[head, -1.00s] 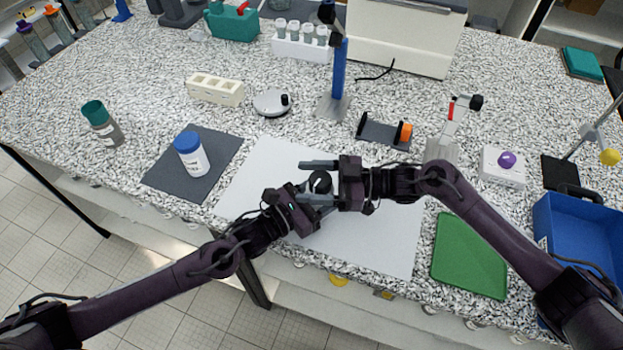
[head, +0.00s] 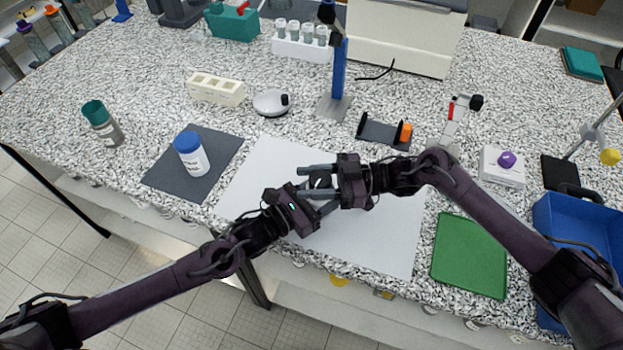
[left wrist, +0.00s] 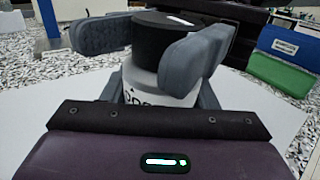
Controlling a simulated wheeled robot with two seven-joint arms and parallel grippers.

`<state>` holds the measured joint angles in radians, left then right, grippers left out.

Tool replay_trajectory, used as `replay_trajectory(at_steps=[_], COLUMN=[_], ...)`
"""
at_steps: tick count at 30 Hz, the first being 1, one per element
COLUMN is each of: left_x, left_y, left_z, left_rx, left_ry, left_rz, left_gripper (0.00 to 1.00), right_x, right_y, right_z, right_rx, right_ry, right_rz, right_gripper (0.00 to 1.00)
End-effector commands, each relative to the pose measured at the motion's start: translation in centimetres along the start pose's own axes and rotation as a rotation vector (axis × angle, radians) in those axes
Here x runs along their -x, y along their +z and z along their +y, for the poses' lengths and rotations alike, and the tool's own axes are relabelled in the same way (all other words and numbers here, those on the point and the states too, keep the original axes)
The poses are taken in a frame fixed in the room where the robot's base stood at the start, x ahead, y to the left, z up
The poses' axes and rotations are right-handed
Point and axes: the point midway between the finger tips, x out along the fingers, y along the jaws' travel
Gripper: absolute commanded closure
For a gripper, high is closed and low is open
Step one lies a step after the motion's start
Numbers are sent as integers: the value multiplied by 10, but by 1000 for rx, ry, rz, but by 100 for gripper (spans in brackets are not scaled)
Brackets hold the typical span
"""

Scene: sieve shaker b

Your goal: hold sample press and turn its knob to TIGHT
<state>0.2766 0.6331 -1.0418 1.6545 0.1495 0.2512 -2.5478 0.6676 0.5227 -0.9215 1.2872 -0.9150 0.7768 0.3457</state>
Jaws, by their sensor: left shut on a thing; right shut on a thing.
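The sample press (left wrist: 160,80) has a pale body with partly hidden dark lettering and a round black knob (left wrist: 166,38) on top. My left gripper (head: 322,197) is shut around the pale body, above the white sheet. My right gripper (head: 310,182) reaches in from the right and is shut on the black knob, with one grey finger on each side of it in the left wrist view. In the head view the two grippers hide most of the press. The lettering cannot be fully read, and I cannot see the knob's setting.
The white sheet (head: 385,240) is otherwise bare. A white bottle with a blue cap (head: 190,153) stands on a dark mat (head: 165,178) at left. A green tray (head: 468,256) and a blue bin (head: 575,225) are at right. A black holder (head: 380,133) stands behind.

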Motion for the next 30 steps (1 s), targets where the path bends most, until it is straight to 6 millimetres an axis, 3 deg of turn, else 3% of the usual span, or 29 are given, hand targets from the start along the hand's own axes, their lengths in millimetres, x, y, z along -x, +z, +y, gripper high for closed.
replay_trajectory(at_steps=[30], left_x=[-1], left_y=[1], left_z=[-3], left_rx=[2], left_ry=[-6], left_rz=[-3], left_gripper=[85], right_x=[0], right_y=[1], right_z=[-12], right_rx=[-2], right_ry=[-640], right_rz=[3], right_gripper=[81])
